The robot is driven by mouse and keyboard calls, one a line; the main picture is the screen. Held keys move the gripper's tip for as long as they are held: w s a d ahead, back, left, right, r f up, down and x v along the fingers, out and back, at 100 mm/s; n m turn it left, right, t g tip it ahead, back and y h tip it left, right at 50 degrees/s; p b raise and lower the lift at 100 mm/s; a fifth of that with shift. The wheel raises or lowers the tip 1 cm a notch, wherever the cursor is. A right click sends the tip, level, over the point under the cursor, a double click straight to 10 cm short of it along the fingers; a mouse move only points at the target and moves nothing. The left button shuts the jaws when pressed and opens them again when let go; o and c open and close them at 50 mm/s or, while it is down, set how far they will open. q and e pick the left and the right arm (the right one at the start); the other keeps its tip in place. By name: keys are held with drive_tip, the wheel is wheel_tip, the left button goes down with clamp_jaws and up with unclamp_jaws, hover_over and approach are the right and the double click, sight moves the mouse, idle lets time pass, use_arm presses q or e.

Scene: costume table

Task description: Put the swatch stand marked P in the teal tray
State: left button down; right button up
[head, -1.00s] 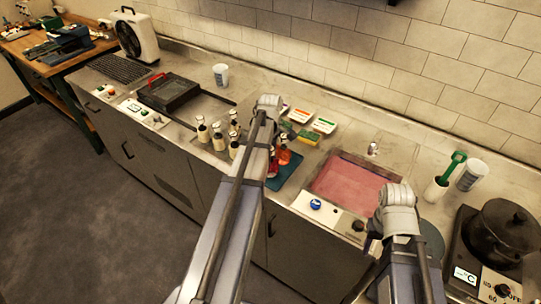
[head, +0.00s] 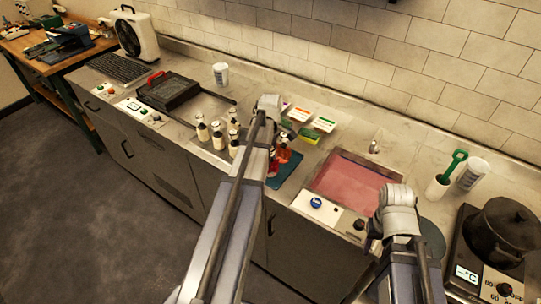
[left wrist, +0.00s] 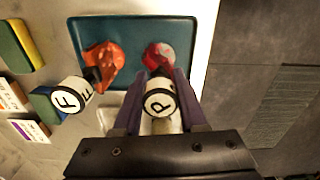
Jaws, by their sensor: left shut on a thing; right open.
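The swatch stand marked P (left wrist: 158,103) has a white round top with a black rim and a red swatch (left wrist: 159,54) at its far end. My left gripper (left wrist: 157,98) is shut on it, over the teal tray (left wrist: 132,30); I cannot tell whether its base touches the tray. A stand marked F (left wrist: 67,96) with an orange swatch (left wrist: 103,62) is beside it, its lower part over the tray. In the head view the teal tray (head: 288,172) is partly hidden by my left arm, which also hides the left gripper.
Several more stands (head: 217,136) are grouped left of my left arm. Coloured boxes (head: 323,124) and sponges (left wrist: 22,45) lie behind the tray. A pink basin (head: 350,182) is to the right, then a cooker with a black pot (head: 505,230).

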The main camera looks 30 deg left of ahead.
use_arm(q)
drive_tip(key=shift+f, duration=0.2)
unclamp_jaws()
idle(0.6)
drive_tip(key=shift+r, duration=0.25)
wheel_tip(320, 180, up, 7)
drive_tip(key=p, duration=0.7)
drive_tip(key=shift+f, duration=0.1)
drive_tip(key=shift+d+f, duration=0.1)
idle(0.3)
